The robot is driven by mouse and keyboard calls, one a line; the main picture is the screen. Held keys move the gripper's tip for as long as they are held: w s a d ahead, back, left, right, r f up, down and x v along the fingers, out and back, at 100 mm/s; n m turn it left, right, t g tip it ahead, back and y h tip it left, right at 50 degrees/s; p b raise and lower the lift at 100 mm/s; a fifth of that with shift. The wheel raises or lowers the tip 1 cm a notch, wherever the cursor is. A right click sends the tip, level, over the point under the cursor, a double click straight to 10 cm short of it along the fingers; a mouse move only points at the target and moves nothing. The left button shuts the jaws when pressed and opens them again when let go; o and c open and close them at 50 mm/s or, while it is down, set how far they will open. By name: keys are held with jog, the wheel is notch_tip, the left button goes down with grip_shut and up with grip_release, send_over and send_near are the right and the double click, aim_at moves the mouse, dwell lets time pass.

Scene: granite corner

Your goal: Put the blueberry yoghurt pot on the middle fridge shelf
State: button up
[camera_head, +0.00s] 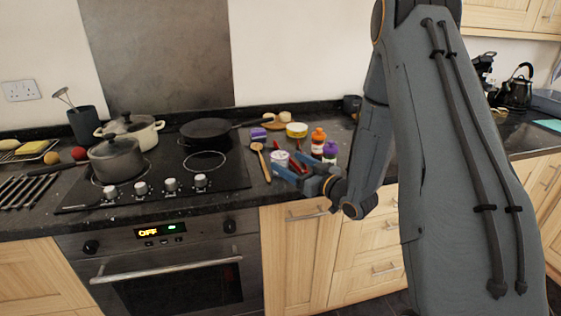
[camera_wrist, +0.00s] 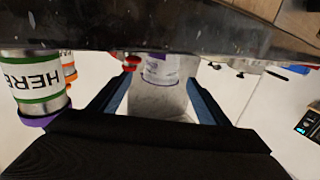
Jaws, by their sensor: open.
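The blueberry yoghurt pot (camera_head: 280,158) is a small white tub with purple print. It stands on the dark worktop to the right of the hob, partly hidden by my gripper (camera_head: 291,170). In the wrist view the picture is upside down, and the pot (camera_wrist: 160,68) shows between and just beyond the blue fingers of my gripper (camera_wrist: 160,88). The gripper is open, with a finger on either side of the pot's line; I cannot tell whether either touches it. No fridge or shelf is in view.
A purple-lidded herb jar (camera_wrist: 38,88) stands close beside the fingers; an orange-topped bottle (camera_head: 318,138) is behind it. A wooden spoon (camera_head: 261,160) lies left of the pot. The hob (camera_head: 205,160) holds pans.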

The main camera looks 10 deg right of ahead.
aim_at(286, 160)
jog(key=p+x, duration=0.1)
jog(key=x, duration=0.1)
jog(key=shift+w+a+r, duration=0.15)
jog(key=shift+a, duration=0.2)
jog(key=shift+w+a, duration=0.15)
jog(key=shift+w, duration=0.4)
jog(key=c, duration=1.2)
jog(key=shift+c, duration=0.2)
